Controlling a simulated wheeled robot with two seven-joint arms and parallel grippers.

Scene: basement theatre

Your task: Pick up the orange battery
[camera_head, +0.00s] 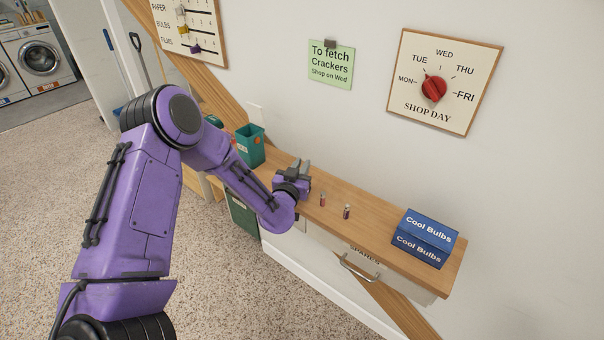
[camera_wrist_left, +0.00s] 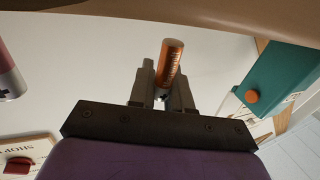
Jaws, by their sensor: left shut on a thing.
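The orange battery (camera_wrist_left: 171,62) is between the two fingers of my left gripper (camera_wrist_left: 164,88) in the left wrist view, and the jaws are shut on it. It is held lengthwise, with one end sticking out past the fingertips. In the head view my left gripper (camera_head: 299,168) is over the wooden shelf (camera_head: 377,220), near its back edge by the wall. I cannot make out the orange battery in the head view. My right gripper is not in view.
Two reddish batteries, one (camera_head: 322,200) nearer my gripper and one (camera_head: 346,212) farther right, stand on the shelf. A teal bin (camera_head: 250,147) stands left of the gripper. Blue Cool Bulbs boxes (camera_head: 425,238) are at the right end. A drawer handle (camera_head: 357,268) juts out below.

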